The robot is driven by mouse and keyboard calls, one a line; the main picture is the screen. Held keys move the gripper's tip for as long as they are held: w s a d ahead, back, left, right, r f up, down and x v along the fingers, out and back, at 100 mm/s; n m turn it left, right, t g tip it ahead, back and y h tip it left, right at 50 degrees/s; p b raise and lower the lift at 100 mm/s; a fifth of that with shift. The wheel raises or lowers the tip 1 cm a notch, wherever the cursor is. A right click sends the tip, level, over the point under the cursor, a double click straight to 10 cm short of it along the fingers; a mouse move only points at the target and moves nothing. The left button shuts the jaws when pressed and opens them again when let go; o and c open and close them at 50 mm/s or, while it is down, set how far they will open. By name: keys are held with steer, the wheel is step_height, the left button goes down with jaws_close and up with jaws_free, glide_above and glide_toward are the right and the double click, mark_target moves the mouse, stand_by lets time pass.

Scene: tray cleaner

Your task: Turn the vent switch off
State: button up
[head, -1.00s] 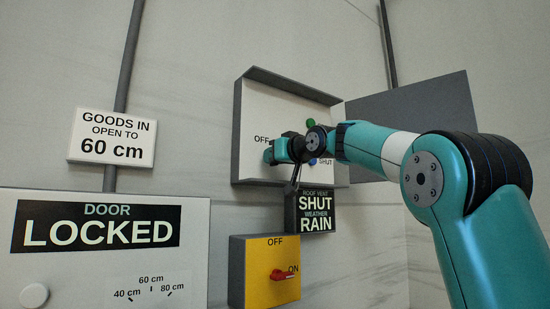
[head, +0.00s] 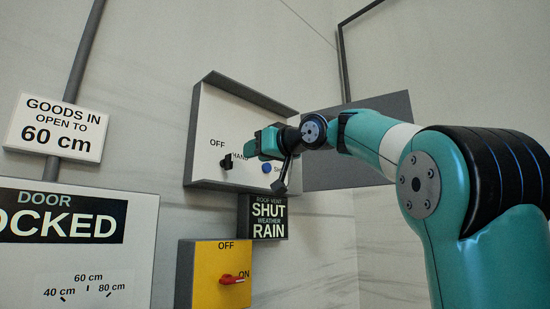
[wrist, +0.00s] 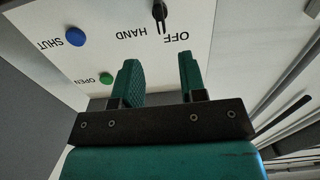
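The vent switch is a small black knob (head: 225,163) on the light control panel (head: 203,172), below the OFF and HAND labels. The wrist view shows the knob (wrist: 159,13) at the top edge, between those labels, upside down. I cannot tell for sure which label it points at. My gripper (head: 256,150) is in front of the panel, to the right of the knob and apart from it. In the wrist view my gripper (wrist: 160,75) has its two teal fingers spread with nothing between them.
A blue SHUT button (wrist: 75,37) and a green OPEN button (wrist: 106,78) sit beside the switch. A sign (head: 268,218) below reads ROOF VENT SHUT, WEATHER RAIN. A grey panel (head: 345,165) stands right.

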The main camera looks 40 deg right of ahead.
steer(key=s, duration=0.6)
steer(key=shift+b, duration=0.35)
steer(key=shift+d, duration=0.1)
steer(key=w+a+f+g+y, duration=0.2)
steer(key=a+f, duration=0.3)
steer(key=f, duration=0.3)
steer(key=w+a+f+g+y, duration=0.1)
steer(key=w+a+f+g, duration=0.15)
steer(key=a+f, duration=0.4)
steer(key=s+a+f+n+g+y, duration=0.1)
steer(key=s+a+f+g, duration=0.3)
steer(key=f, duration=0.5)
steer(key=s+a+f+n+g+y, duration=0.1)
steer(key=a+f+n+g, duration=0.1)
steer(key=a+f, duration=0.45)
steer(key=s+a+f+n+g, duration=0.1)
steer(key=s+a+f+g, duration=0.1)
steer(key=s+f, duration=0.7)
steer(key=s+a+f+n+g+h, duration=0.1)
steer(key=s+a+f+n+g, duration=0.1)
steer(key=s+f+g, duration=0.3)
steer(key=s+a+f, duration=0.1)
steer(key=s+f, duration=0.3)
steer(key=f, duration=0.1)
steer(key=shift+s+n, duration=0.25)
steer(key=shift+n, duration=0.05)
steer(key=shift+g, duration=0.25)
